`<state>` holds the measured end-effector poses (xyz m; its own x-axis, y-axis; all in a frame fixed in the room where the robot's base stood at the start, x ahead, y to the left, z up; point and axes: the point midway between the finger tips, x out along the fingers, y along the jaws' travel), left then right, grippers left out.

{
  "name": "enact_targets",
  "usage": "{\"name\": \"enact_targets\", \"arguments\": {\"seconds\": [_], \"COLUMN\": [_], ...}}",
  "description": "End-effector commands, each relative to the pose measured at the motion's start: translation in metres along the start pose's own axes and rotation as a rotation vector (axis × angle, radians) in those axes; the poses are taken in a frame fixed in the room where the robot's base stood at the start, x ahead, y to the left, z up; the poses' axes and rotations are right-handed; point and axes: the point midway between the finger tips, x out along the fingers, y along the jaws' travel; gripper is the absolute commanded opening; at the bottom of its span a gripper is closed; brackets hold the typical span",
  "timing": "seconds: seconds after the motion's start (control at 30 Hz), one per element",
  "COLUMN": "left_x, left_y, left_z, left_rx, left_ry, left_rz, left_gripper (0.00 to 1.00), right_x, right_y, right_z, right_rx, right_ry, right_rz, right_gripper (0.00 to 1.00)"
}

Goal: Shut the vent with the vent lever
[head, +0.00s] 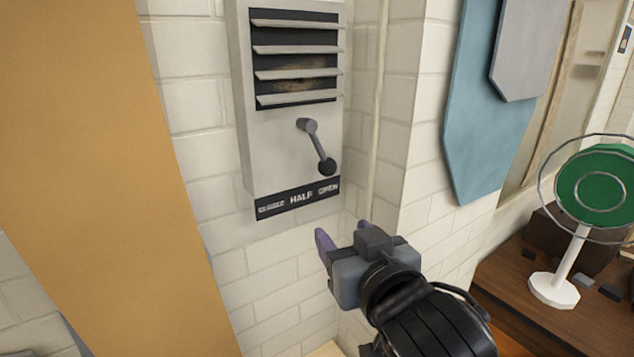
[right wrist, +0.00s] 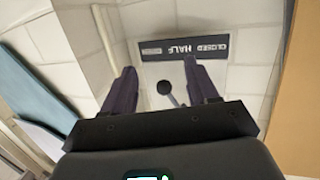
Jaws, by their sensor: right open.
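The vent (head: 296,62) is a grey wall box with several open, tilted slats and a dark gap behind them. Its vent lever (head: 317,147) has a grey arm and black knob and points down and right, toward the OPEN end of the label strip (head: 300,198). My right gripper (head: 352,236) is below and right of the lever, apart from it, with purple fingers spread. My left gripper is not in view.
An orange-tan panel (head: 110,180) fills the left side. A white brick wall corner (head: 400,130) and thin pipe stand right of the vent. Blue and grey panels (head: 490,110) hang farther right. A green fan (head: 595,190) stands on a wooden table (head: 515,275).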

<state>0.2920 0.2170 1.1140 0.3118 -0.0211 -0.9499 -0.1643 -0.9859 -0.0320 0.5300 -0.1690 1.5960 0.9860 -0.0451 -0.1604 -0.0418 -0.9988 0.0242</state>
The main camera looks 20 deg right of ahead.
Motion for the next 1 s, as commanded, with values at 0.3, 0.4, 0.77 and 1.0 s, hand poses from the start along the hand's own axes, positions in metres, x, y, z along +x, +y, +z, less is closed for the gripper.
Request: {"name": "enact_targets", "arguments": {"seconds": [0.3,0.4,0.77,1.0], "left_x": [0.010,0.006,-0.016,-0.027], "left_y": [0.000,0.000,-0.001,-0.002], "left_z": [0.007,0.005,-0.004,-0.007], "left_rx": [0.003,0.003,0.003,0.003], "left_ry": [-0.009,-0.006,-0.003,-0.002], "left_rz": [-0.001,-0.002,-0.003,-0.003], "left_gripper": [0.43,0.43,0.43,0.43], "right_x": [-0.026,-0.020,0.034,0.064], "right_y": [0.006,0.006,0.007,0.007], "right_z": [-0.061,-0.066,-0.076,-0.080], "right_rx": [-0.004,-0.004,-0.003,-0.003], "right_ry": [0.159,0.164,0.161,0.162], "right_rz": [0.015,0.015,0.016,0.016], "right_gripper": [0.58,0.58,0.58,0.58]}}
